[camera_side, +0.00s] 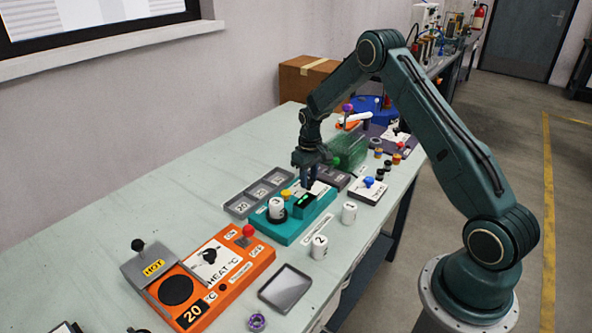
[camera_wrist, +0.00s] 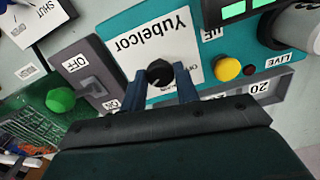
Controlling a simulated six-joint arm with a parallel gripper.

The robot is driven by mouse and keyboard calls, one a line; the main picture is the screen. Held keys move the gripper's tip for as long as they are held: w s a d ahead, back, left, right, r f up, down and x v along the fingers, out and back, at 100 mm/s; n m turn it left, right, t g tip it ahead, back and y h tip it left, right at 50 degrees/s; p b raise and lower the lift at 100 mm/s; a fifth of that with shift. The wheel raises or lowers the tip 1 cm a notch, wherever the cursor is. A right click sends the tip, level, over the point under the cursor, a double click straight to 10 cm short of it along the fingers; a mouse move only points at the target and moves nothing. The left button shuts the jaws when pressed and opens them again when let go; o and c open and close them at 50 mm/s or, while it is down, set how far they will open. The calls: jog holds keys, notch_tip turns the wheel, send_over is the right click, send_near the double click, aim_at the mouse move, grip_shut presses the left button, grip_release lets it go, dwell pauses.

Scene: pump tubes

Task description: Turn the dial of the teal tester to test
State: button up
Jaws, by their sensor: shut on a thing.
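The teal tester (camera_side: 283,233) sits mid-bench in the side view, with a white tube (camera_side: 276,207) standing in it and a display (camera_side: 303,203) lit green. In the wrist view its teal face (camera_wrist: 122,38) carries a white plate, a yellow button (camera_wrist: 228,69) and a black dial (camera_wrist: 160,72). My gripper (camera_wrist: 160,84) is shut on the dial, one finger on each side. In the side view my gripper (camera_side: 311,182) is low over the tester's far end and hides the dial. The dial's pointer and most of its markings are hidden or unreadable.
A grey switch box (camera_wrist: 95,72) marked OFF is close beside the tester. Grey numbered trays (camera_side: 262,190) lie behind it. White tubes (camera_side: 349,212) (camera_side: 319,247) stand in front. An orange heater (camera_side: 232,262) is nearer the camera, and a green clear box (camera_side: 350,150) is beyond.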

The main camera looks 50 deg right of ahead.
aim_at(309, 180)
jog(key=o, duration=1)
jog(key=shift+c, duration=0.2)
jog(key=shift+r, duration=0.1)
notch_tip(309, 180, up, 14)
